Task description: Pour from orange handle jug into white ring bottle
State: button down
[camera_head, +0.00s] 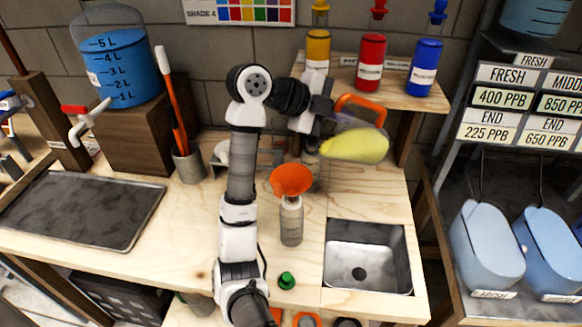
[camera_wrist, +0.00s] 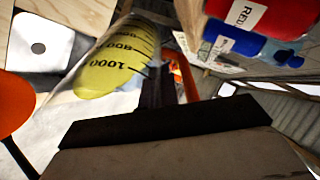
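The jug (camera_head: 354,146) holds yellow liquid and is tipped well over onto its side, in the air above the bench at the back right. Its orange handle (camera_head: 362,104) is at my gripper (camera_head: 328,118), which appears shut on it. In the wrist view the jug's yellow body (camera_wrist: 112,62) shows graduation marks, with part of the orange handle (camera_wrist: 186,82) beside the dark finger. A clear bottle (camera_head: 291,222) stands upright on the bench with an orange funnel (camera_head: 291,180) in its mouth. The jug is right of and above the funnel, apart from it. No stream shows. I cannot make out a white ring.
A steel sink (camera_head: 368,258) is right of the bottle, and a green cap (camera_head: 287,281) lies in front. Another bottle (camera_head: 311,160) is partly hidden behind the funnel. A shelf (camera_head: 385,90) with yellow, red and blue bottles is close behind the jug. A metal tray (camera_head: 82,208) lies left.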

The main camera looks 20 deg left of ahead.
jog(key=shift+s+a+r+t+b, duration=0.1)
jog(key=shift+s+r+t+b, duration=0.1)
jog(key=shift+r+t+b, duration=0.15)
dwell(1.1)
